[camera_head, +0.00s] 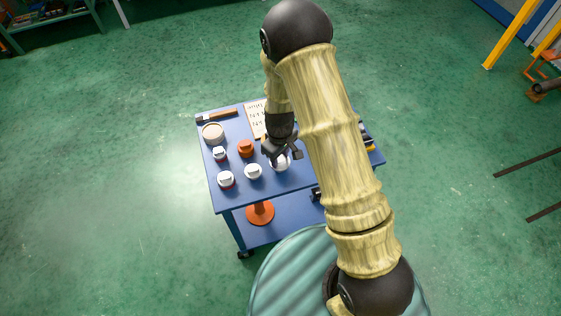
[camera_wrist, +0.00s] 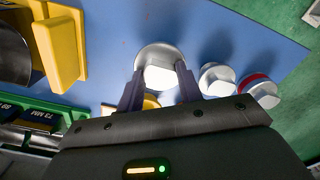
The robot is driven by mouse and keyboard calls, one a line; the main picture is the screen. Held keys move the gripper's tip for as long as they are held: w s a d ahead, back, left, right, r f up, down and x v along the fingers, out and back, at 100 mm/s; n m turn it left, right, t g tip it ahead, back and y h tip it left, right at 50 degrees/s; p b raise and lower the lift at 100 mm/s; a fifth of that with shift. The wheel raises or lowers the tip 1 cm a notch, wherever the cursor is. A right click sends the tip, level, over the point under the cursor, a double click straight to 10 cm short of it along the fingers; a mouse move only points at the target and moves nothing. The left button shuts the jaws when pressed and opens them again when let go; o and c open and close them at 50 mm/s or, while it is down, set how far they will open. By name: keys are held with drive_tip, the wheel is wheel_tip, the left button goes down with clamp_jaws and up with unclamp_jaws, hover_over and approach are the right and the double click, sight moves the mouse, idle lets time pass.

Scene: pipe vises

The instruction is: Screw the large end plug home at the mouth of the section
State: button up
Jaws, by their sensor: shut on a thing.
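My gripper (camera_head: 281,156) is over the right part of the blue table in the head view. In the wrist view my gripper (camera_wrist: 159,78) has its two fingers on either side of a large white end plug (camera_wrist: 158,60) and is shut on it. The plug has a round body with a raised flat-sided block. In the head view the large white plug (camera_head: 280,164) shows below the fingers. I cannot tell whether it rests on the table or hangs just above it. The mouth of the section is not clearly seen; my arm covers that side in the head view.
Smaller white plugs (camera_head: 253,171), some red-banded (camera_head: 226,180), an orange piece (camera_head: 246,148) and a beige round tin (camera_head: 213,133) stand on the blue table (camera_head: 208,172). A yellow vise part (camera_wrist: 58,48) and a grey cylinder (camera_wrist: 12,50) are at the left in the wrist view.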

sight(280, 158)
drive_tip(key=shift+r+p, duration=1.45)
drive_tip(key=shift+r, duration=0.6)
